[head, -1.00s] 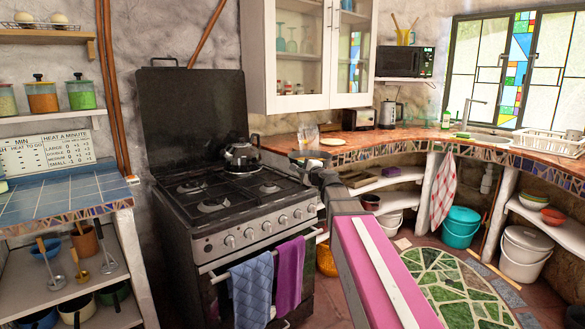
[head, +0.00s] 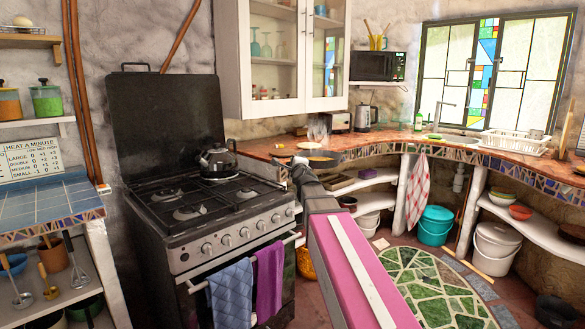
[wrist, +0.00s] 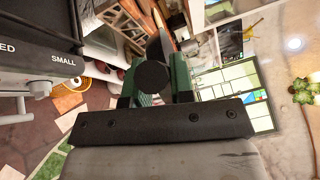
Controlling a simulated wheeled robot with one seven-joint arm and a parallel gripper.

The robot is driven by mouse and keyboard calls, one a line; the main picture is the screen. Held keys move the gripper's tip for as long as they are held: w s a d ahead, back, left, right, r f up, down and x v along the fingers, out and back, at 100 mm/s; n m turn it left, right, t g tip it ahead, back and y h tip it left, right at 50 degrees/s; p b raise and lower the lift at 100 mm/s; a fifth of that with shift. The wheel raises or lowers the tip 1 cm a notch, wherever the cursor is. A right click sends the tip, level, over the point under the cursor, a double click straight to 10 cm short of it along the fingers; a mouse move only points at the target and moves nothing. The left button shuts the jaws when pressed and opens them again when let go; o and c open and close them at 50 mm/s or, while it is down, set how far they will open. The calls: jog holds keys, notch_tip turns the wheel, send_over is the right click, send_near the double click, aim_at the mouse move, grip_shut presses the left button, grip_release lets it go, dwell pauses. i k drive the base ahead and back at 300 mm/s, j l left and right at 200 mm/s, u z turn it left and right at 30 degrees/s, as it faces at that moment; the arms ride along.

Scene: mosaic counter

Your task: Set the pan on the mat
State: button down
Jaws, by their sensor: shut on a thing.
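My gripper (head: 298,164) is at the end of my pink arm, by the counter between the stove and the curved shelves. In the wrist view its green fingers (wrist: 155,84) are shut on the dark handle of the pan (wrist: 157,46). The handle's round black end faces the camera, and the pan's dark body shows as a narrow piece beyond it. In the head view the pan is small and mostly unclear beside my gripper. A pale tan round mat (head: 318,153) lies on the counter just beyond my gripper. I cannot tell the gap between pan and mat.
The tiled counter (head: 370,148) curves to the right. A clear glass (head: 318,128), toaster (head: 340,122) and steel kettle (head: 364,117) stand behind the mat. The stove (head: 205,215), with a black kettle (head: 217,160), is to the left. A glass-door cabinet (head: 283,60) hangs above.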

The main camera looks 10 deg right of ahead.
aim_at(319, 147)
jog(key=i+l, duration=0.3)
jog(key=l, duration=0.15)
jog(key=i+l, duration=0.25)
jog(key=l, duration=0.2)
jog(key=i+l, duration=0.3)
jog(key=l, duration=0.15)
jog(key=i+l, duration=0.25)
jog(key=l, duration=0.15)
jog(key=i+l, duration=0.3)
jog(key=l, duration=0.15)
jog(key=i+l, duration=0.3)
jog(key=l, duration=0.15)
jog(key=u, duration=0.05)
